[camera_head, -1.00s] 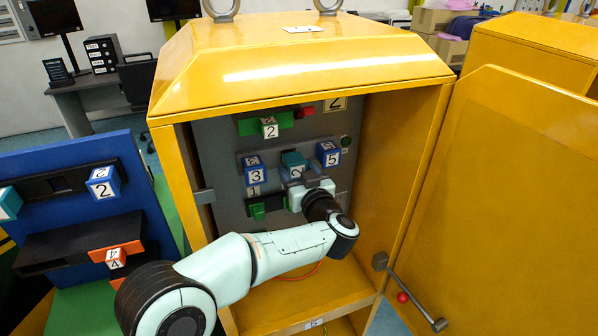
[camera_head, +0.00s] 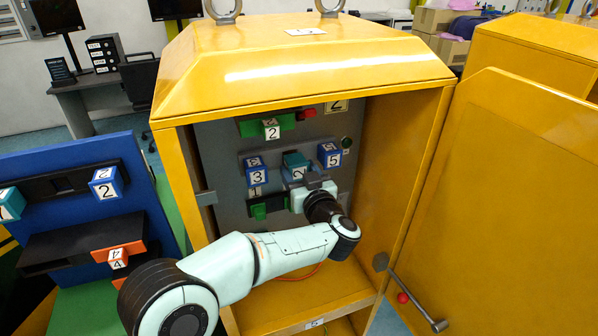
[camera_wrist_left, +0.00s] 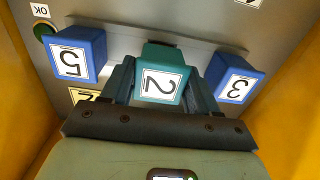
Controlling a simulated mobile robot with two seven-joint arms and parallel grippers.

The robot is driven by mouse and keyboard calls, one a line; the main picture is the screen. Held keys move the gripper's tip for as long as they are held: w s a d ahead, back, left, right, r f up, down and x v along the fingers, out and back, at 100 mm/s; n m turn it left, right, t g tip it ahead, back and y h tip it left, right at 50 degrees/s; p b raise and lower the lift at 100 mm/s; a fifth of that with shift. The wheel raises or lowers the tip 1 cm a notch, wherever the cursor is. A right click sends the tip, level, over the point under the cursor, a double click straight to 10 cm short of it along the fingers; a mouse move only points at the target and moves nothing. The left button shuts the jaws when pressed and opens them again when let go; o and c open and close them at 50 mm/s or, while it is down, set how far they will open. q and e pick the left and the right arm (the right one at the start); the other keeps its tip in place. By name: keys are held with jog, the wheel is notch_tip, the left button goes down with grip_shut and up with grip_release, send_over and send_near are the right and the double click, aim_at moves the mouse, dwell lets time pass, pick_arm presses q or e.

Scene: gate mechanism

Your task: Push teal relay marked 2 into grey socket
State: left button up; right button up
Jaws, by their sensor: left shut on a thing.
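The teal relay marked 2 (camera_head: 294,160) is in the middle of the grey socket strip (camera_head: 246,160) inside the yellow cabinet, between two blue relays. It also shows in the left wrist view (camera_wrist_left: 163,80), upside down. My left gripper (camera_head: 301,177) reaches into the cabinet and is shut on this relay, with one finger on each side (camera_wrist_left: 160,85). The gripper hides the relay's lower part in the head view. How deep the relay sits in the socket cannot be told. My right gripper is not in view.
Blue relays marked 3 (camera_head: 256,172) and 5 (camera_head: 330,155) flank the teal one closely. A green relay marked 2 (camera_head: 270,129) is above. The cabinet's walls and open door (camera_head: 500,200) bound the space. A blue rack (camera_head: 70,150) holds more relays at left.

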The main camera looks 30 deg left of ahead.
pick_arm(q)
jog(key=shift+p+x, duration=0.4)
jog(key=shift+x, duration=0.5)
dwell(0.6)
jog(key=shift+r, duration=0.1)
dwell(0.5)
jog(key=o, duration=1.2)
jog(key=shift+a, duration=0.1)
